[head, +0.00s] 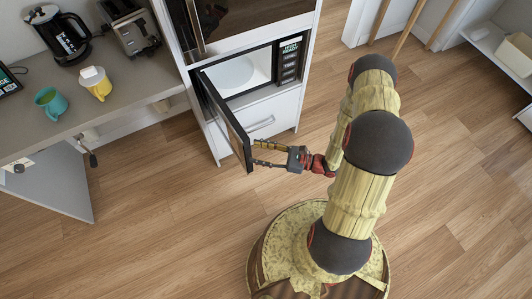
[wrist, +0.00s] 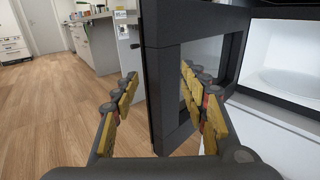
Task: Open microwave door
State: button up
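The microwave (head: 290,62) sits in a white cabinet, its door (head: 222,112) swung well open to the left. The pale interior and round turntable (head: 235,73) show. In the wrist view the dark door (wrist: 168,85) stands edge-on ahead, with the turntable (wrist: 290,78) at the right. My gripper (head: 254,153) is at the door's free edge, its fingers spread. In the wrist view my gripper (wrist: 158,76) has one finger left of the door edge and the other in front of the door's inner side. Whether either finger touches the door cannot be told.
A counter (head: 120,85) at the left holds a coffee maker (head: 58,35), a toaster (head: 130,27), a teal mug (head: 50,102) and a yellow mug (head: 96,83). A drawer with a handle (head: 260,124) is below the microwave. The wooden floor (head: 170,220) is clear.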

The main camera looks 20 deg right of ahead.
jog(key=shift+v, duration=1.4)
